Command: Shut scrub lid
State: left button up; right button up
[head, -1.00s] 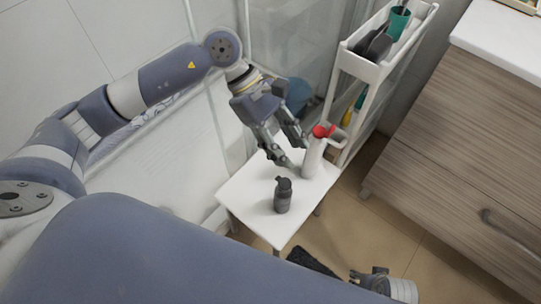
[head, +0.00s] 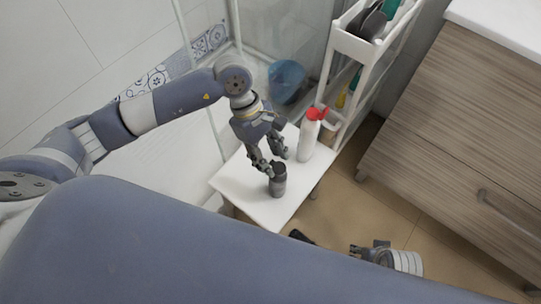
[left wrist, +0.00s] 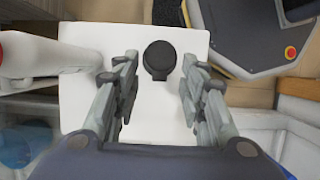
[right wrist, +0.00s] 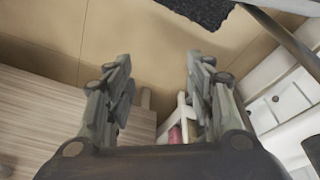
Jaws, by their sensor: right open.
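The scrub looks to be the small dark grey bottle (head: 278,184), upright on the white stool (head: 235,186). Its dark lid (left wrist: 160,54) shows from above in the left wrist view, between and just beyond my left fingertips. I cannot tell how far the lid stands open. My left gripper (head: 268,160) is open and points down at the bottle top, close to it; contact is not clear. My right gripper (right wrist: 158,64) is open and empty, facing the floor away from the stool. It also shows at the bottom of the head view (head: 366,250).
A white bottle with a red top (head: 309,138) stands on the stool behind the dark bottle. A white shelf cart (head: 352,45) stands behind the stool, a wooden cabinet (head: 450,130) to the right. A blue bucket (head: 286,82) is behind the glass.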

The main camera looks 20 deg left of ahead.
pick_arm(q)
jog(key=shift+d+f, duration=0.1)
jog(key=shift+f, duration=0.05)
pick_arm(e)
jog(key=shift+s, duration=0.15)
pick_arm(q)
jog(key=shift+c, duration=0.6)
jog(key=c, duration=0.7)
jog(key=h+b, duration=0.1)
jog(key=b, duration=0.1)
jog(key=f+h+b, duration=0.1)
jog(key=b, duration=0.2)
jog(key=shift+w+a+g+h, duration=0.1)
jog(key=shift+a+g+h, duration=0.2)
jog(key=shift+a+g, duration=0.1)
pick_arm(e)
notch_tip(320, 180, up, 9)
jog(key=t, duration=0.1)
